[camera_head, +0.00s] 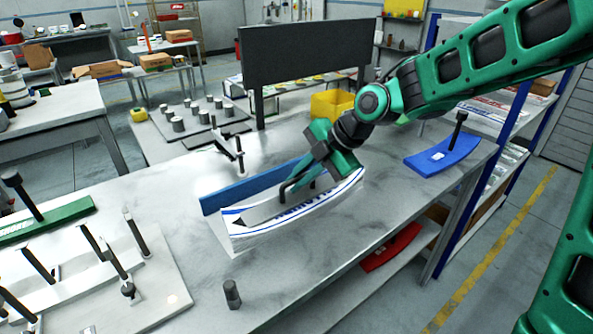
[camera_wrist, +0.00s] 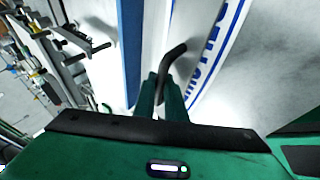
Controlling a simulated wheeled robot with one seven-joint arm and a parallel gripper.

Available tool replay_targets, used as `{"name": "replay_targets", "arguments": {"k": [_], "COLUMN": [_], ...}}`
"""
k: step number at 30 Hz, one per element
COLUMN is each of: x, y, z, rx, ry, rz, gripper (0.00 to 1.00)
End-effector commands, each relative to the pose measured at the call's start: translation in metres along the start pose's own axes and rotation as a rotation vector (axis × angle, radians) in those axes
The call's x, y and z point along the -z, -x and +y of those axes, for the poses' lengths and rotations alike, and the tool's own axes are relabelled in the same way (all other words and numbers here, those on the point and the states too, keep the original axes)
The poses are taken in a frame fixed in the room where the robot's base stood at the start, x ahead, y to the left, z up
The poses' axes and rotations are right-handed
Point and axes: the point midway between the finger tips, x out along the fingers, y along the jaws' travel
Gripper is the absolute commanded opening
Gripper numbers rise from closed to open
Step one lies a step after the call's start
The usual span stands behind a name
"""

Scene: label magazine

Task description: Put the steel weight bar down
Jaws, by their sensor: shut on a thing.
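The steel weight bar (camera_head: 262,211) is a long grey bar with a black bent handle (camera_wrist: 171,57). My gripper (camera_head: 308,180) is shut on this handle, near the middle of the bar. In the wrist view, the green fingers (camera_wrist: 160,95) close around the handle's lower end. The bar lies lengthwise between an upright blue wall (camera_head: 250,190) and a curved white label piece (camera_head: 290,225) with blue lettering. I cannot tell whether the bar rests on what is below it. My gripper and forearm hide part of its far end.
A small dark cylinder (camera_head: 232,295) stands on the grey tabletop in front. A blue block with a black post (camera_head: 442,156) is at the right. A pale plate with several black posts (camera_head: 150,290) and a green block (camera_head: 45,222) are at the left. A yellow bin (camera_head: 332,104) stands behind.

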Motion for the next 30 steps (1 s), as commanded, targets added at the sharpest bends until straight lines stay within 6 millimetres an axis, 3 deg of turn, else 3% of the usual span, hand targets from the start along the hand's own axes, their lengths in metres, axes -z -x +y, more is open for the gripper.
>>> {"name": "replay_targets", "arguments": {"k": [5, 6, 8, 9, 20, 30], "x": [0.0, -0.001, -0.001, -0.001, 0.0, -0.001], "y": [0.0, -0.001, -0.001, -0.001, 0.005, 0.064], "z": [0.001, -0.001, -0.001, -0.001, 0.0, 0.001], "rx": [-0.004, 0.001, 0.001, 0.001, 0.001, -0.004], "ry": [0.003, 0.0, 0.0, 0.0, 0.0, 0.002], "rz": [-0.001, -0.001, -0.001, -0.001, -0.001, -0.004], "gripper": [0.0, 0.13, 0.27, 0.29, 0.29, 0.29]}}
